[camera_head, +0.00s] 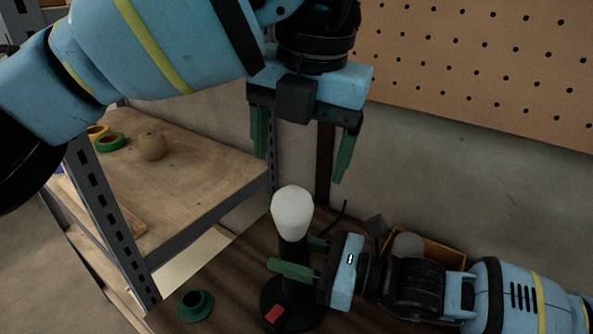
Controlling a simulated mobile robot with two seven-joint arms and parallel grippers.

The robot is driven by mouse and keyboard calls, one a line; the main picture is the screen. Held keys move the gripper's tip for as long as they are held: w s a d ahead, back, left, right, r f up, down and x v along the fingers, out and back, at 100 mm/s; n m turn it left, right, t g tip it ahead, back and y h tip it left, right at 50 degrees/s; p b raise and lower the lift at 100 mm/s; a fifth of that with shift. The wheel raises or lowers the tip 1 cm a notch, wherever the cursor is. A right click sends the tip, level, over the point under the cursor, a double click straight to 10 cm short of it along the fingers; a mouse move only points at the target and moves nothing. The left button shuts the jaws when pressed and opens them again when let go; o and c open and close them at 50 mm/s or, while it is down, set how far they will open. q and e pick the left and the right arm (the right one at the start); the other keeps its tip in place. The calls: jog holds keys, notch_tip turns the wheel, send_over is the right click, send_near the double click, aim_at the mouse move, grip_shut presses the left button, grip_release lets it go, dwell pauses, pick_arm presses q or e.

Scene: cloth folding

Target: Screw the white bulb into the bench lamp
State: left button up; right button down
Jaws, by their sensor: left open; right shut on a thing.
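The white bulb (292,212) stands upright at the top of the black bench lamp (293,254). How far its base sits in the socket is hidden. The lamp has a round dark base with a red patch (273,314) on the wooden bench. My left gripper (300,168) points down above the bulb, with its green fingers open, wide apart and empty. My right gripper (302,256) comes in from the right, low down, and is shut on the lamp's stem below the bulb. Its near finger covers part of the stem.
A green flanged ring (196,304) lies on the bench at the left. A box (445,257) with a grey rounded thing (408,245) stands behind my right arm. A shelf (185,178) at the left holds tape rolls (110,142) and a brown lump (151,146). A pegboard (480,65) hangs behind.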

pick_arm(q)
jog(key=shift+r, duration=0.3)
pick_arm(e)
jog(key=c, duration=0.7)
grip_release()
jog(key=shift+c, duration=0.2)
jog(key=shift+d, duration=0.15)
pick_arm(q)
notch_tip(320, 180, down, 2)
jog(key=shift+w+f+b, duration=0.15)
jog(key=shift+f+b, duration=0.1)
jog(key=shift+b, duration=0.45)
jog(key=shift+f, duration=0.2)
pick_arm(e)
jog(key=v, duration=0.7)
jog(key=shift+s+d, duration=0.2)
jog(key=shift+d, duration=0.1)
